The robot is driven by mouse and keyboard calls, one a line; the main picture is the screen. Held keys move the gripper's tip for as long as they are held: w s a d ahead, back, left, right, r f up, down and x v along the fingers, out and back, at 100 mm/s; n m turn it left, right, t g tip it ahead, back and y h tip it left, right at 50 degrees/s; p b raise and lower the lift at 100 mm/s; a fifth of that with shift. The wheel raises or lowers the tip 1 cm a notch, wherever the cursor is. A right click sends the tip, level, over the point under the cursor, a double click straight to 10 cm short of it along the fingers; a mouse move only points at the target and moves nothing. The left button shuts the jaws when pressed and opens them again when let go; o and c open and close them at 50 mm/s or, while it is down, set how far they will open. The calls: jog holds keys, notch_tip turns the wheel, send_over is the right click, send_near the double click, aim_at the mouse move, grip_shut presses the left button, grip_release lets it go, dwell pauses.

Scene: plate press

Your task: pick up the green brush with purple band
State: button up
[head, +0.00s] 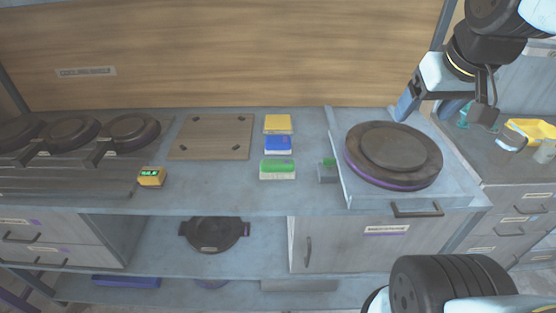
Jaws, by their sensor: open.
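A green-topped brush (277,166) with a pale lower part lies on the grey counter, nearest the front in a short column of coloured blocks. I cannot make out a purple band on it. A blue block (278,145) and a yellow block (278,124) lie behind it. My gripper (450,112) is open at the upper right, above the right end of the counter near the round press plate. It is well to the right of the green brush and apart from it. Its fingers are partly hidden by its own body.
A round dark plate with a purple rim (394,156) sits on the press at right. A small grey block with a green top (328,170) stands between it and the brush.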

jog(key=w+a+f+n+g, duration=0.2)
jog(key=w+a+n, duration=0.3)
jog(key=w+a, duration=0.15)
jog(key=n+g, duration=0.3)
jog(key=n, duration=1)
send_over(281, 161)
notch_tip(281, 161, down, 13)
jog(key=f, duration=0.8)
jog(key=shift+s+d, duration=0.15)
jog(key=shift+d, duration=0.05)
jog(key=shift+a+f, duration=0.15)
jog(key=shift+f, duration=2.45)
